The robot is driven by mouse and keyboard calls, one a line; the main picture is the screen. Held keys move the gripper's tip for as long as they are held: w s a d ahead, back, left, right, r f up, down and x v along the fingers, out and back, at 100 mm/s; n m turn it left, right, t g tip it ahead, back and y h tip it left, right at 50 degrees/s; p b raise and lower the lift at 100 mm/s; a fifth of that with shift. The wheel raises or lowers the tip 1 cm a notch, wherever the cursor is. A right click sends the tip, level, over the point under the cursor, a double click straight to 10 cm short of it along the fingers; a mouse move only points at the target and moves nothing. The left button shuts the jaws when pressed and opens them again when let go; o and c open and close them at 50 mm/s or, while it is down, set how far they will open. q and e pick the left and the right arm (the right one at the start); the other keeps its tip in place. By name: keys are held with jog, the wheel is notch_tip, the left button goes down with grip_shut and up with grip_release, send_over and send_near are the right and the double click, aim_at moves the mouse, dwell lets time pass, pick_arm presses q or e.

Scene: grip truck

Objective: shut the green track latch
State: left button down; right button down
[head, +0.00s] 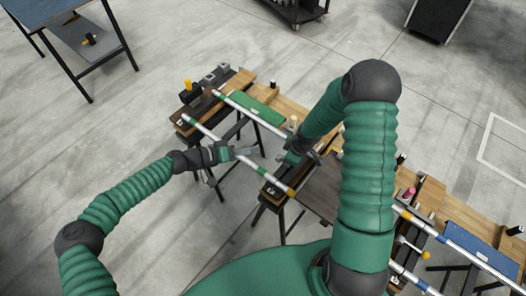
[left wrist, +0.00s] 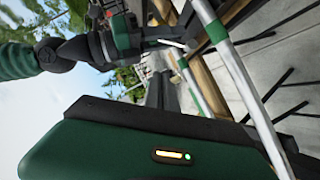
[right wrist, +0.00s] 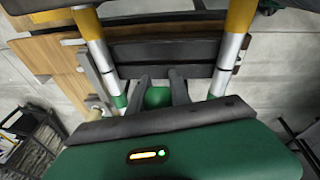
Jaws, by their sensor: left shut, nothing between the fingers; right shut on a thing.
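The track has two metal rails with green bands, a near rail (head: 225,148) and a far rail (head: 238,108). A green piece (right wrist: 158,97), probably the latch, sits between the rails in the right wrist view. My right gripper (right wrist: 161,88) is shut on it, with a dark finger on each side. In the head view the right gripper (head: 299,152) is partly hidden by its own arm. My left gripper (head: 243,153) is shut and empty beside the near rail; its fingers also show in the left wrist view (left wrist: 160,88). Whether the latch is seated cannot be told.
A wooden bench (head: 290,112) runs behind the rails, with a green panel (head: 256,109) on it. Dark trestle legs stand below. A blue panel (head: 470,243) and more rails lie at right. A blue-topped table (head: 45,22) is at upper left. Open floor lies at left.

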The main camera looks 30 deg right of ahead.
aim_at(281, 154)
jog(key=shift+s, duration=0.1)
pick_arm(q)
jog(key=x, duration=0.3)
jog(key=s+x, duration=0.1)
jog(key=x, duration=0.3)
jog(key=s+f+x, duration=0.1)
jog(key=x, duration=0.2)
jog(key=shift+f, duration=0.25)
pick_arm(e)
jog(key=shift+d, duration=0.1)
pick_arm(q)
jog(key=shift+s+d+f, duration=0.2)
jog(key=shift+s+f, duration=0.05)
jog(key=shift+f, duration=0.05)
